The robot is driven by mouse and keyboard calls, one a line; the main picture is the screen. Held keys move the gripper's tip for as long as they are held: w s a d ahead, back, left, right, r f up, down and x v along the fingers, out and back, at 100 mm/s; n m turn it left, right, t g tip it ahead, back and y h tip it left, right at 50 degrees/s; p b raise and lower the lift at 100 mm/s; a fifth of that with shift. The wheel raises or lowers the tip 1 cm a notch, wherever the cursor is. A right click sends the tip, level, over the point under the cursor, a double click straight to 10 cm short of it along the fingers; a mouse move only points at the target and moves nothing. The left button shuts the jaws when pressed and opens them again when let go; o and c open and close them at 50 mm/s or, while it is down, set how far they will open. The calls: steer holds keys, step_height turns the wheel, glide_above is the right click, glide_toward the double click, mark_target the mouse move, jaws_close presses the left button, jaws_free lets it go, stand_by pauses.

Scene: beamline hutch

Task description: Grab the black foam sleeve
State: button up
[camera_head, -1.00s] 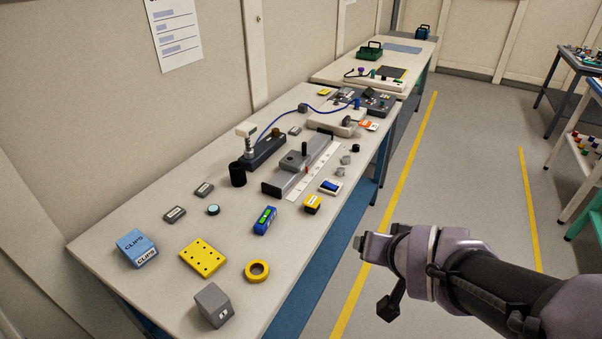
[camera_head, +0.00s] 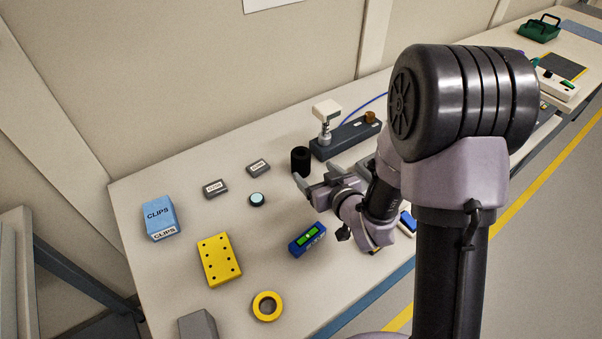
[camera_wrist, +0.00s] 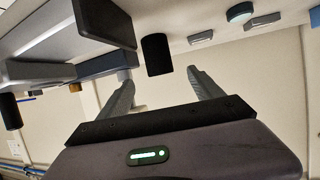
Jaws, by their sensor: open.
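The black foam sleeve (camera_head: 300,161) is a short dark cylinder standing upright on the long bench, left of the dark grey device base. It also shows in the wrist view (camera_wrist: 157,55), hanging from the upper part of that inverted-looking picture. My gripper (camera_head: 317,177) is just in front of the sleeve, its fingers pointing towards it. In the wrist view my gripper (camera_wrist: 160,77) is open, and the sleeve appears between and beyond the two fingertips. I see no contact with the sleeve.
A dark grey base (camera_head: 345,138) with a white-topped post stands close right of the sleeve. Two small grey boxes, one of them here (camera_head: 258,167), and a round pale-topped disc (camera_head: 257,199) lie to its left. A blue-green level (camera_head: 307,240) lies nearer the front.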

mark_target(300, 157)
steer(key=b+x, duration=0.3)
steer(key=x, duration=0.8)
steer(key=shift+w+f, duration=0.15)
steer(key=shift+w, duration=0.2)
steer(key=c, duration=1.4)
